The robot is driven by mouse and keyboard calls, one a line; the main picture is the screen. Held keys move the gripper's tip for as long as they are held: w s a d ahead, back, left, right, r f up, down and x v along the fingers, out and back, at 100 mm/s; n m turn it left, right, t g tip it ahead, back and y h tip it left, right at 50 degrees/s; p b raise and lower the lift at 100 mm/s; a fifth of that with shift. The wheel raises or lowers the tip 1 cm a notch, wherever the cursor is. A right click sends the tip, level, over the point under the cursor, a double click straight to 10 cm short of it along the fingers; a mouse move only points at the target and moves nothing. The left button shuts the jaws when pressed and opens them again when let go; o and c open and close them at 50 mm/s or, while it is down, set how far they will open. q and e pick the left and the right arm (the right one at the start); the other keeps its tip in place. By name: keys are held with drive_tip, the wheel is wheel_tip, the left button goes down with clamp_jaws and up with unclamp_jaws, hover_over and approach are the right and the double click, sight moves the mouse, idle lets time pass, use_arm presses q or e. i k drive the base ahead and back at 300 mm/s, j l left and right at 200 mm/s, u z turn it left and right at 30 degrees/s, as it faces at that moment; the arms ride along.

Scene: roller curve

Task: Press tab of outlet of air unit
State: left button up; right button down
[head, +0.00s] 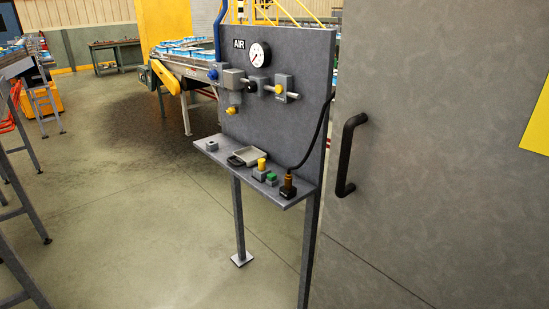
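The air unit is on a grey upright panel (310,120) with an AIR label and a round white gauge (258,55). A row of fittings runs below the gauge: a light grey block (233,79) with a yellow piece (232,111) under it, a dark round knob (252,86), and a grey block (284,84) at the right end. A small yellow tab (279,89) shows on that right block, which looks like the outlet. Whether the tab is pressed is too small to tell. Neither of my grippers is in view.
A narrow shelf (213,155) below holds a light tray (251,155), yellow and green pieces, and a brown-topped black piece (288,188) with a black cable. A large grey door (430,180) with a black handle (348,155) stands close at right.

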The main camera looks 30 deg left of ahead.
sight(272, 176)
drive_tip(key=i+j, duration=0.15)
drive_tip(key=j, duration=0.3)
drive_tip(key=i+j, duration=0.1)
drive_tip(key=j, duration=0.35)
drive_tip(key=i+j, duration=0.15)
drive_tip(key=j, duration=0.3)
drive_tip(key=i+j, duration=0.1)
drive_tip(key=j, duration=0.35)
drive_tip(key=i+j+z, duration=0.1)
drive_tip(key=j, duration=0.3)
